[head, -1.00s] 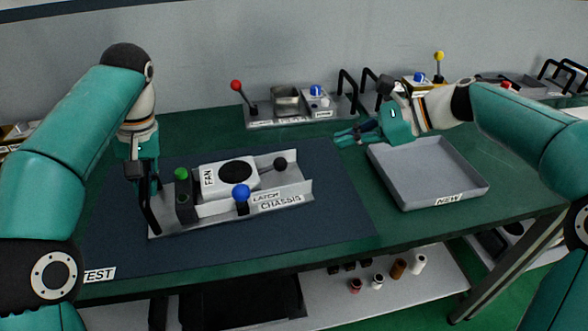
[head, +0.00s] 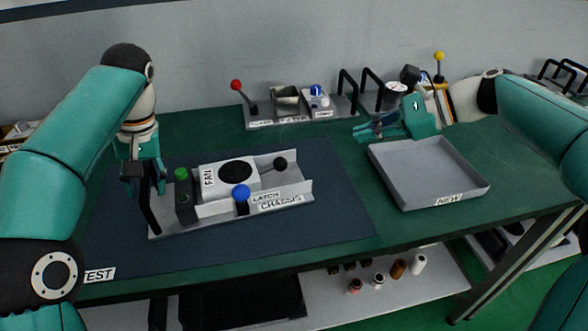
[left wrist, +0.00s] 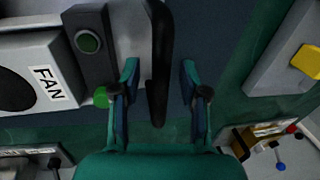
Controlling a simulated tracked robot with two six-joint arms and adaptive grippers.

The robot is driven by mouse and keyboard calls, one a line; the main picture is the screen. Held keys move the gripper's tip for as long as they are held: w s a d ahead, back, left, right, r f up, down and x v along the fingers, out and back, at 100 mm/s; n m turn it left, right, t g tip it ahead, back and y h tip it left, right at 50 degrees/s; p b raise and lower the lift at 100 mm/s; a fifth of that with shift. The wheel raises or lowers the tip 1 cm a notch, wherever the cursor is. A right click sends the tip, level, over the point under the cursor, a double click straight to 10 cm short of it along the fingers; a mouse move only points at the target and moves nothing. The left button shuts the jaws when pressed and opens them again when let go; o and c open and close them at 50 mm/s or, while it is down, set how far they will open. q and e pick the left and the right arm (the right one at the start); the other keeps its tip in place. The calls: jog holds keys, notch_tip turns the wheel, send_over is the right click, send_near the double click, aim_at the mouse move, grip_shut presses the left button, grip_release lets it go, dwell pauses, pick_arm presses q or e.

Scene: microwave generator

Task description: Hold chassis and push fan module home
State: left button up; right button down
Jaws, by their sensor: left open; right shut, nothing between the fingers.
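The grey chassis (head: 285,203) lies on the dark mat, labelled CHASSIS and LATCH. The white fan module (head: 213,178) sits in it, right of a black block (head: 186,205) with a green knob; the wrist view does not settle whether they touch. A blue-knobbed latch (head: 242,194) stands at the chassis's front side. A black handle (head: 149,214) rises at the chassis's left end. My left gripper (head: 150,190) is open above that end; in the left wrist view its fingers (left wrist: 160,75) straddle the handle (left wrist: 159,60). My right gripper (head: 362,131) is shut and empty, behind the NEW tray.
The grey NEW tray (head: 430,175) is empty on the right of the green table. A rack with a red-knobbed lever (head: 237,86) and metal parts stands at the back. The dark mat (head: 320,240) is clear in front of the chassis.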

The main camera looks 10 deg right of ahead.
pick_arm(q)
jog(key=shift+r, duration=0.1)
jog(key=shift+r+p, duration=2.45)
jog(key=shift+p, duration=0.55)
